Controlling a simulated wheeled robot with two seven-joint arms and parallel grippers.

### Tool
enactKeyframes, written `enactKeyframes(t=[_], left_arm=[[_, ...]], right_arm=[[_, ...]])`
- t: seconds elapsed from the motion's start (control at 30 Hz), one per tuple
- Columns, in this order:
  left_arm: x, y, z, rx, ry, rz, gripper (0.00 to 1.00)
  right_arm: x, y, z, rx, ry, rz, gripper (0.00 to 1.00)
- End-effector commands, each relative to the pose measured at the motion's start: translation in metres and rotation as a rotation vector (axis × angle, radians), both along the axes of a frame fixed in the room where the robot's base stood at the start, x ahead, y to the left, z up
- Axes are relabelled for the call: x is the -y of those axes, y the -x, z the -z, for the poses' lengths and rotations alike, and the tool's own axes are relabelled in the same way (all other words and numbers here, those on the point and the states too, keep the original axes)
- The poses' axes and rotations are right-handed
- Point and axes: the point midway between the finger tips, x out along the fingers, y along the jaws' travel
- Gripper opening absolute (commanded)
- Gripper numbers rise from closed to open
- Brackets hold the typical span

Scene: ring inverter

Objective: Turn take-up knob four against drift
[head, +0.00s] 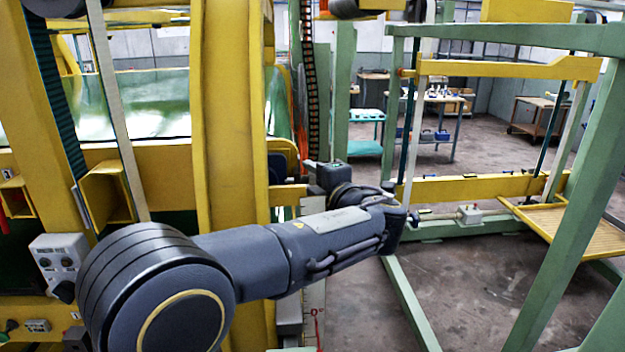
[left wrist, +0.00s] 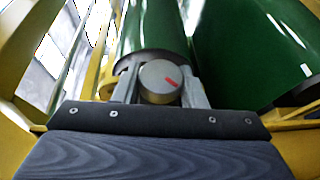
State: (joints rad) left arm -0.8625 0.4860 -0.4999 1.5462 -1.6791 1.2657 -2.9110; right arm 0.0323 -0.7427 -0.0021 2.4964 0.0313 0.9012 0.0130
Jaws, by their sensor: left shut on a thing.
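A round grey knob (left wrist: 155,80) with a short red mark on its face shows in the left wrist view. The red mark lies right of the knob's centre and tilts a little. My left gripper (left wrist: 160,92) is shut on the knob, one grey finger on each side of it. In the head view my left arm reaches in from the left and bends back at the wrist beside the yellow machine frame. The knob cannot be made out there, and the fingertips are not clear. My right gripper is in neither view.
Green rollers (left wrist: 155,30) lie behind the knob. A yellow upright (head: 228,100) stands close behind my left arm. A green post frame (head: 570,200) with a yellow slatted shelf (head: 580,228) stands at the right. A control box (head: 57,262) is at the left. Floor between is clear.

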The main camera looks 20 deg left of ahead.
Motion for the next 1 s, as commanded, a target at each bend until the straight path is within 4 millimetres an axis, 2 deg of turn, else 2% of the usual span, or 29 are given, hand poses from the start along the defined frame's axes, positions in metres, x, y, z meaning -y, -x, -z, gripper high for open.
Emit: enactKeyframes(t=[0.27,0.7,1.0], left_arm=[[0.000,0.000,0.002,0.087,-0.048,-0.001,0.15],[0.000,0.000,0.001,0.378,-0.190,-0.002,0.15],[-0.001,0.001,0.000,0.513,-0.253,-0.004,0.15]], right_arm=[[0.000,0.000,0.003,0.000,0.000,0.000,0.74],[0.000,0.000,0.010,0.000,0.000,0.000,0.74],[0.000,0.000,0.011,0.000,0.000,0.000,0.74]])
